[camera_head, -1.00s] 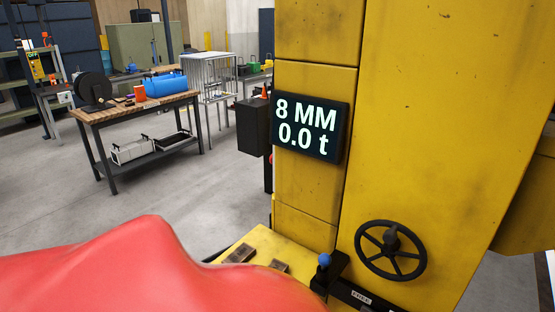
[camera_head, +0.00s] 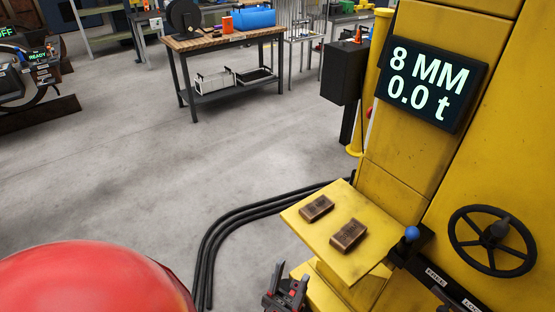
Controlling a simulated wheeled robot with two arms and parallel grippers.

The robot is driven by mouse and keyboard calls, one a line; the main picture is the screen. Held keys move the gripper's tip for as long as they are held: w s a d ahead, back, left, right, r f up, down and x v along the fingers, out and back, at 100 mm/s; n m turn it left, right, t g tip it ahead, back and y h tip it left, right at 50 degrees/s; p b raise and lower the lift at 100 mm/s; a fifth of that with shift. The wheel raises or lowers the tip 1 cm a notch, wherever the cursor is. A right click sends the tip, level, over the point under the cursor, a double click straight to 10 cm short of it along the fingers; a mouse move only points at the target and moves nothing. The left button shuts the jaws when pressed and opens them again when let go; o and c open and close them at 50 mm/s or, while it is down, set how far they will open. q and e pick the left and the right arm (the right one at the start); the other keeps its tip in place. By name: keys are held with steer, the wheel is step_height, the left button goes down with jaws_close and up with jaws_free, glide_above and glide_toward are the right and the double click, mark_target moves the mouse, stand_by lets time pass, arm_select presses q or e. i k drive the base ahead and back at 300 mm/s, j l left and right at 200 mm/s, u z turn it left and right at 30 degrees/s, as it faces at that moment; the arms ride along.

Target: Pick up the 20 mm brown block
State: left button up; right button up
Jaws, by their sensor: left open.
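Two brown blocks lie side by side on a small yellow shelf on the yellow machine: one farther and to the left (camera_head: 317,208), one nearer and to the right (camera_head: 348,234). Any thickness marking on them is too small to read, so I cannot tell which is the 20 mm one. My left gripper (camera_head: 289,280) is at the bottom edge of the picture, open and empty, just in front of and below the shelf (camera_head: 345,266). It is apart from both blocks. My right gripper is not in view.
A display (camera_head: 430,84) reads 8 MM and 0.0 t. A lever with a blue knob (camera_head: 411,234) stands right beside the shelf, with a black handwheel (camera_head: 492,241) beyond. Black cables (camera_head: 222,238) curve across the floor. A workbench (camera_head: 226,40) stands behind; the floor between is clear.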

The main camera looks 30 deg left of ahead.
mark_target(314, 210)
steer(key=u, duration=0.65)
steer(key=i+j+z, duration=0.35)
steer(key=j, duration=0.25)
steer(key=i+j+z, duration=0.2)
steer(key=j, duration=0.15)
steer(key=j+z, duration=0.2)
steer(key=j, duration=0.15)
